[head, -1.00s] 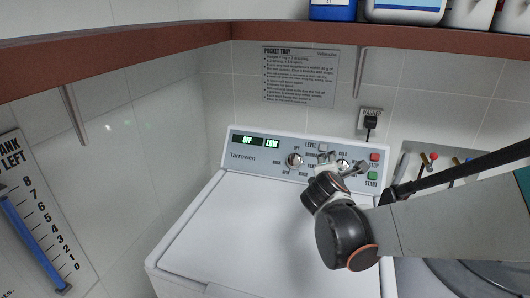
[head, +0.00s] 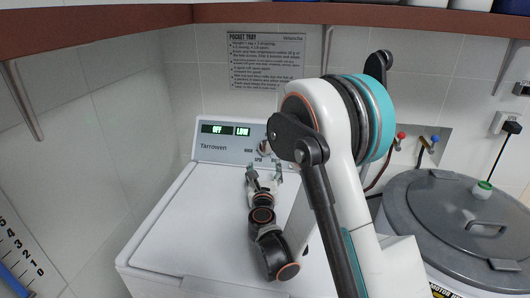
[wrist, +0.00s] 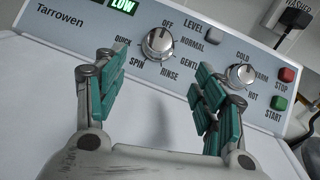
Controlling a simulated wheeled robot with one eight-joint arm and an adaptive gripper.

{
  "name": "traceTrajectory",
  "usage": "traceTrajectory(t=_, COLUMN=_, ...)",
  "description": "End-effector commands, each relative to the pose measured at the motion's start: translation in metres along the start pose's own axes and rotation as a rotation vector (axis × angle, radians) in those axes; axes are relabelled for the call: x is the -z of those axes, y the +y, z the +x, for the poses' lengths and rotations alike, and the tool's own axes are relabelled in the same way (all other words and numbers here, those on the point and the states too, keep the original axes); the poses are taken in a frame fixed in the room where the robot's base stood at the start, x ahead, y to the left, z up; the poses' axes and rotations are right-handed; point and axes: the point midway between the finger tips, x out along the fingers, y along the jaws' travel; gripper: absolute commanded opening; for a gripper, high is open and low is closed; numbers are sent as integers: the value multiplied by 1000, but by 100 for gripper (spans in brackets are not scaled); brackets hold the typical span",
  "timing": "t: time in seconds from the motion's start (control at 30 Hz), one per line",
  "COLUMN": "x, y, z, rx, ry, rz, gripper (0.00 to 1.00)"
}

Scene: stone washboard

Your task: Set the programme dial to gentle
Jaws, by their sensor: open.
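The programme dial (wrist: 158,43) is a round silver knob on the washer's grey panel, ringed by OFF, NORMAL, GENTLE, RINSE, SPIN and QUICK. GENTLE is printed to its lower right. Its mark seems to point up toward OFF, and the display (head: 228,130) reads OFF and LOW. The dial also shows in the head view (head: 263,148), partly hidden by my arm. My gripper (wrist: 155,90) is open and empty, its teal-padded fingers spread before the panel, below the dial and apart from it. In the head view my gripper (head: 264,174) is over the lid's back edge.
To the dial's right are a LEVEL button (wrist: 213,34), a temperature dial (wrist: 242,75), a red STOP button (wrist: 287,75) and a green START button (wrist: 278,103). A grey-lidded drum (head: 455,225) stands right. The white lid (head: 180,225) is clear at left.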

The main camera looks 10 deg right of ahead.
Motion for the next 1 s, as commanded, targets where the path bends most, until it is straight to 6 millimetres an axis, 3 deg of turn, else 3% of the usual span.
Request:
traceTrajectory(t=0.23, x=2, y=1, z=23, rx=-1, ry=-2, rz=-8, gripper=64)
traceTrajectory(t=0.7, x=3, y=1, z=112, rx=0, ry=-1, rz=-5, gripper=64)
traceTrajectory(t=1.0, x=1, y=1, z=137, rx=-1, ry=-1, rz=-5, gripper=64)
